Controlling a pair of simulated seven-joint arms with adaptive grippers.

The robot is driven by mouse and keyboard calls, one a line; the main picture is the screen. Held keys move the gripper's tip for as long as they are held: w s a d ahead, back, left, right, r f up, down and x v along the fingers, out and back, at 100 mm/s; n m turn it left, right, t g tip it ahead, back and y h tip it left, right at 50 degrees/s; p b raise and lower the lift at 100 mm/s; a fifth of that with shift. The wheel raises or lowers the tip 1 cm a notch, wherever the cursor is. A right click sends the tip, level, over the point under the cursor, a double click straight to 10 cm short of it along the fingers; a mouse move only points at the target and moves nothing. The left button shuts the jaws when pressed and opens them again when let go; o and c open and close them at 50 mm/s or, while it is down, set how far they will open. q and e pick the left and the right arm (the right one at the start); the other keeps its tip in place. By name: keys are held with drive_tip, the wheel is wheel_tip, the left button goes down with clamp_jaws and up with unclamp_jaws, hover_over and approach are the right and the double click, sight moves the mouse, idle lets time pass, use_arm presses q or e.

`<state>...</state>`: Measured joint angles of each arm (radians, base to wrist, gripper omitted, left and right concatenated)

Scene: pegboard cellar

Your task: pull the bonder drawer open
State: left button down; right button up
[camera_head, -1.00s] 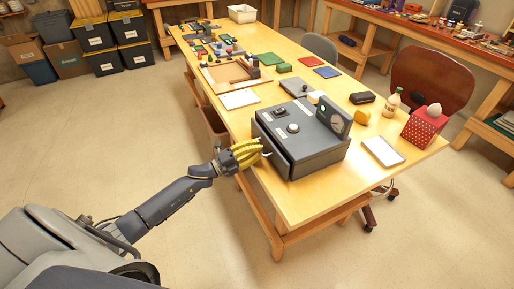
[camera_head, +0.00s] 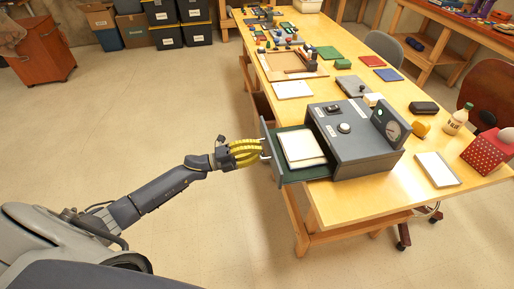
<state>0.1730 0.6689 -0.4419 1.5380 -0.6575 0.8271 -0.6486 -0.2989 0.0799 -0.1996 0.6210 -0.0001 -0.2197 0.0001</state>
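The bonder (camera_head: 362,140) is a dark grey box with a knob and a dial, standing on the long wooden table. Its drawer (camera_head: 318,175) is pulled well out to the left, over the table's edge, and shows a dark green inside with pale sheets (camera_head: 301,147) in it. My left gripper (camera_head: 258,152), with yellow fingers, is at the drawer's front, at the pale handle (camera_head: 266,156). The fingers look closed around the handle, though the contact is small in view. My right gripper is not in view.
On the wooden table (camera_head: 385,186) are a white pad (camera_head: 437,169), a red dotted box (camera_head: 487,153), a bottle (camera_head: 457,119) and a black case (camera_head: 424,107). A brown chair (camera_head: 494,92) stands behind. The floor (camera_head: 150,110) left of the table is clear.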

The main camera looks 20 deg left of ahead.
use_arm(q)
drive_tip(key=shift+s+a, duration=0.1)
idle(0.3)
drive_tip(key=c, duration=1.8)
unclamp_jaws()
drive_tip(key=shift+o, duration=0.2)
drive_tip(key=v, duration=1.2)
